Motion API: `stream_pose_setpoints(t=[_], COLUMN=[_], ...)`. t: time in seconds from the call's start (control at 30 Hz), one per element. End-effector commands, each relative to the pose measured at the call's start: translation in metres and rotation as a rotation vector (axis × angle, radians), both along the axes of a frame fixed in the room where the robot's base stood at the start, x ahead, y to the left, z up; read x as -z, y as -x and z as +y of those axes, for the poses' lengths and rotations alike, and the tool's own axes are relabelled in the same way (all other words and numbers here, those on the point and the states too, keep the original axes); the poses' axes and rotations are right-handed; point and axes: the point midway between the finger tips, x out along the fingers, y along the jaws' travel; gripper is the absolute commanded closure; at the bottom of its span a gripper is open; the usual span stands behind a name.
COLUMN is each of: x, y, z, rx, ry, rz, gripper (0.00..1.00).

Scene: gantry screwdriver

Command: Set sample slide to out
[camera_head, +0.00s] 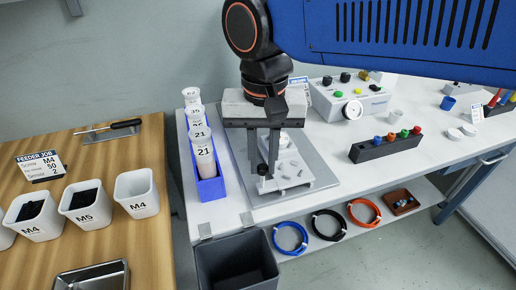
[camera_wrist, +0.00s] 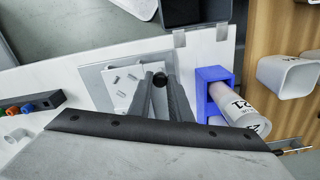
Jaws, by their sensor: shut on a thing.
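The sample slide (camera_head: 300,181) is a white plate with several small pale screws or pins on it. It lies on a grey metal base plate (camera_head: 321,186) on the white bench. My gripper (camera_head: 267,165) reaches down over the slide's left part, and its fingers are shut on a black round knob (camera_head: 262,170) at the slide's left side. In the wrist view the knob (camera_wrist: 159,80) sits between the tips of my gripper (camera_wrist: 160,76), and the slide (camera_wrist: 125,82) lies to the left. My fingers and wrist hide part of the slide and what is behind it.
A blue rack (camera_head: 208,186) with numbered cups stands close on the left. A control box (camera_head: 350,98) and a black block with coloured knobs (camera_head: 385,148) are on the right. A dark bin (camera_head: 236,262) is below the front edge. Coiled cables lie on the lower shelf.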

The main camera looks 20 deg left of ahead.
Motion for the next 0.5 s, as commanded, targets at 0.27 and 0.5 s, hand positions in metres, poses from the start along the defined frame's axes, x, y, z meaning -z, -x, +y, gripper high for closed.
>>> stream_pose_setpoints(t=[0.27,0.5], x=[0.0,0.0002], y=[0.0035,0.0031], z=[-0.0028,-0.0025], rx=[-0.001,-0.001], ry=[0.004,0.004], rz=[0.005,0.005], gripper=[1.0,0.63])
